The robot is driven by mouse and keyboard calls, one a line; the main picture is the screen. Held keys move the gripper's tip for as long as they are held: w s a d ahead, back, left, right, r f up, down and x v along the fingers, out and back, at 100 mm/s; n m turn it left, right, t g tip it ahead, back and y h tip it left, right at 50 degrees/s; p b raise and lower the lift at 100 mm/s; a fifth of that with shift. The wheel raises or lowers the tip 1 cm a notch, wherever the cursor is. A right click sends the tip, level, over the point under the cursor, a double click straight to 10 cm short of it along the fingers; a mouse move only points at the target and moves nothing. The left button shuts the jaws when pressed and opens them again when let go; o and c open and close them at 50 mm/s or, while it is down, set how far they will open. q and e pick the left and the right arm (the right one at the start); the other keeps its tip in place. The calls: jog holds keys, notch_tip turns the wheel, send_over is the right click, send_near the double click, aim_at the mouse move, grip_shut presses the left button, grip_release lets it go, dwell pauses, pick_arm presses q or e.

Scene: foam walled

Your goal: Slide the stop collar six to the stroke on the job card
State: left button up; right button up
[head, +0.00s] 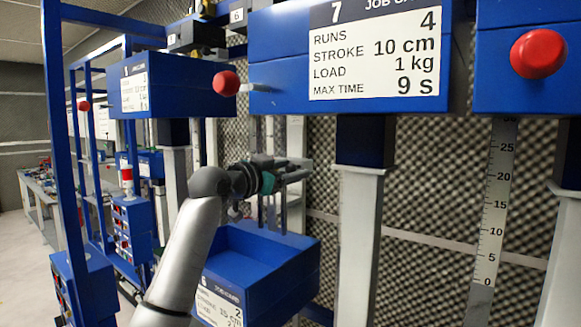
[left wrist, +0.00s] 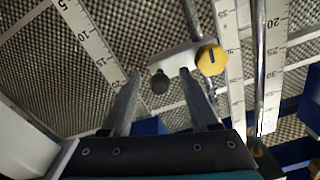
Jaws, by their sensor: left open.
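My left gripper (head: 296,175) is open, its fingers pointing right in the head view at the station marked 6. The job card (head: 215,300) on that station's lower blue box is cut off below; "15 cm" is readable. In the left wrist view, a pale collar-like bracket (left wrist: 180,55) with a dark knob (left wrist: 160,82) and a yellow knob (left wrist: 211,60) sits by a metal rod. The open fingers (left wrist: 160,78) lie either side of the dark knob in the picture; contact cannot be told. The collar is not clear in the head view. My right gripper is not in view.
Station 7's card (head: 374,50) hangs at upper right, on a blue box above a grey post (head: 357,230). Red buttons (head: 538,54) stick out from the boxes. A white scale (head: 495,200) stands at right. Scales (left wrist: 92,40) also flank the collar in the wrist view.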

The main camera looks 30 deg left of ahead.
pick_arm(q)
jog(key=shift+w, duration=0.1)
jog(key=shift+c, duration=0.3)
grip_shut()
dwell(1.1)
